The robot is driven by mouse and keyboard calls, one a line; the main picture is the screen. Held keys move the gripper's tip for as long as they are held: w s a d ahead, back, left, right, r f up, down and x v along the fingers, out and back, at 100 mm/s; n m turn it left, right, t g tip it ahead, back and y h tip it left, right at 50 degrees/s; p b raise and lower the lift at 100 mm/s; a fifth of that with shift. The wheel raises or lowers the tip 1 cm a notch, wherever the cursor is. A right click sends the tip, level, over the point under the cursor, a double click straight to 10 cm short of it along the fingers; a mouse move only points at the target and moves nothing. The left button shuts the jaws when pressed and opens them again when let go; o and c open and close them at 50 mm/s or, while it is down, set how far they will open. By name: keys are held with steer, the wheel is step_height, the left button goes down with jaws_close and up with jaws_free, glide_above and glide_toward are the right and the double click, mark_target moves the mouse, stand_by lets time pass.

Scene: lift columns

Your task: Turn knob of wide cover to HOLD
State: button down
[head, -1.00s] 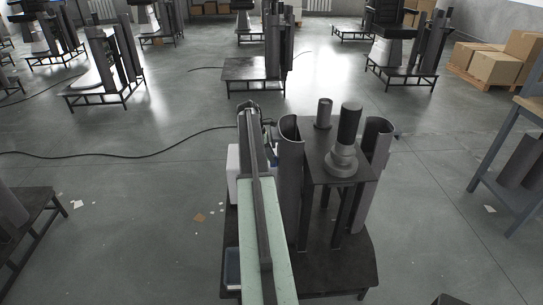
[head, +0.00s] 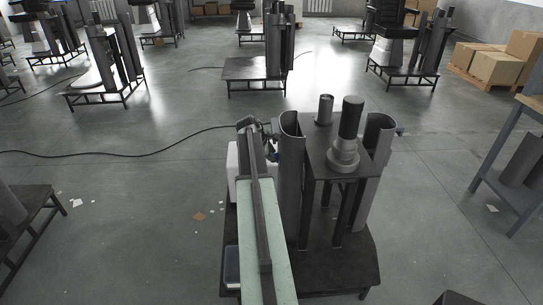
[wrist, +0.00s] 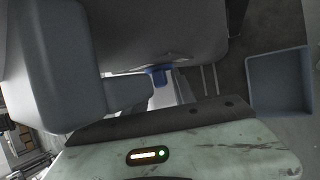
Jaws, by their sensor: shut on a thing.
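The wide cover appears to be the tall grey curved shell (head: 290,180) left of the column in the head view. My gripper (head: 268,128) is at this shell's upper left side, partly hidden by my arm. In the wrist view, a grey finger (wrist: 125,92) of mine reaches in from the left under a large grey rounded surface. A small blue part (wrist: 157,75) shows at its tip. My gripper is shut on the knob, which is mostly hidden; I cannot read its setting or any HOLD mark.
A grey cylinder with a stepped base (head: 345,150) and a shorter cylinder (head: 325,110) stand on the column's top plate. Another curved shell (head: 378,150) stands at right. A blue-grey open tray (wrist: 278,82) is at right in the wrist view. Floor to the left is mostly clear.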

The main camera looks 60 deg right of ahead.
steer(key=f+m+t+h+b, duration=0.1)
steer(key=h+b, duration=0.2)
steer(key=b, duration=0.4)
steer(key=a+f+m+t+h+b, duration=0.1)
steer(key=t+h+b, duration=0.1)
steer(key=h+b, duration=0.2)
steer(key=s+f+m+t+h+b, duration=0.1)
steer(key=t+h+b, duration=0.1)
steer(key=b, duration=0.9)
steer(key=shift+s+a+f+h, duration=0.1)
steer(key=shift+a+f+h, duration=0.2)
steer(key=shift+h, duration=0.6)
steer(key=shift+d+r, duration=0.1)
steer(key=c, duration=1.4)
jaws_free()
steer(key=shift+o, duration=0.2)
steer(key=shift+b, duration=0.3)
